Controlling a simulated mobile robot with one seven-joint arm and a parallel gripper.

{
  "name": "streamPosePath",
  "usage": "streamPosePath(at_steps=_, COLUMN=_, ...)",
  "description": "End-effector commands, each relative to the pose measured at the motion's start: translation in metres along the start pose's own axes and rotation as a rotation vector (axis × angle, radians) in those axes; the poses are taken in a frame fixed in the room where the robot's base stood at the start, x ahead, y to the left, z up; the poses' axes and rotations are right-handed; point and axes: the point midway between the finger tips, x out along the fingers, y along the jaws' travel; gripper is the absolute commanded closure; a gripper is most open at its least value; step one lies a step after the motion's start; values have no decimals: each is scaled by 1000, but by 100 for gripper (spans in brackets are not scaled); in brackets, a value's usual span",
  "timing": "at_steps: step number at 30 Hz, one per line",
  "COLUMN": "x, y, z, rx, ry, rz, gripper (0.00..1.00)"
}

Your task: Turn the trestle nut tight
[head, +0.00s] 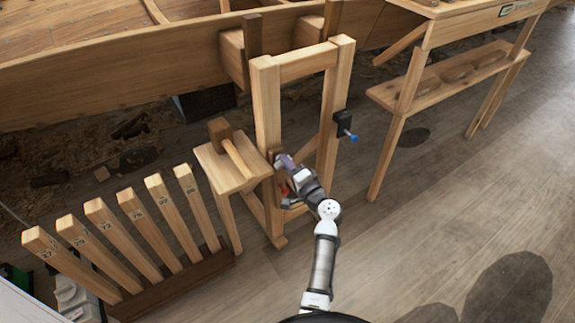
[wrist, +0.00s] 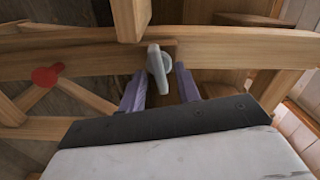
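The wooden trestle (head: 266,105) stands upright against the hull. My gripper (head: 283,164) is at its left post, and its purple fingers also show in the wrist view (wrist: 160,90). A grey wing-shaped nut (wrist: 158,68) sits on a wooden beam in the wrist view. The fingers are apart, one on either side of the nut, with gaps visible. The nut's upright wing stands between and beyond the fingertips. In the head view my gripper hides the nut. I cannot tell whether either finger touches it.
A red knob (wrist: 47,75) sits left of the nut. A small stool (head: 225,172) with a mallet (head: 231,146) stands left of the trestle. Numbered wooden posts (head: 105,225) stand farther left. A black block with a blue knob (head: 344,125) is on the right post.

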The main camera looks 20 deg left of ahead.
Motion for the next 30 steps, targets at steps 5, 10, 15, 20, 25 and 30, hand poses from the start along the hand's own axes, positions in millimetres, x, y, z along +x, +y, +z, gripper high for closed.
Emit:
streamPosePath(at_steps=5, x=-29, y=2, z=-1, rx=0, ry=5, rz=2, gripper=67)
streamPosePath(at_steps=10, x=-70, y=3, z=0, rx=1, ry=5, rz=3, gripper=67)
streamPosePath(at_steps=15, x=-105, y=2, z=0, rx=2, ry=4, rz=2, gripper=67)
streamPosePath(at_steps=20, x=-126, y=1, z=0, rx=1, ry=2, rz=2, gripper=67)
streamPosePath(at_steps=25, x=-134, y=0, z=0, rx=1, ry=1, rz=0, gripper=67)
streamPosePath(at_steps=30, x=-134, y=0, z=0, rx=1, ry=1, rz=0, gripper=67)
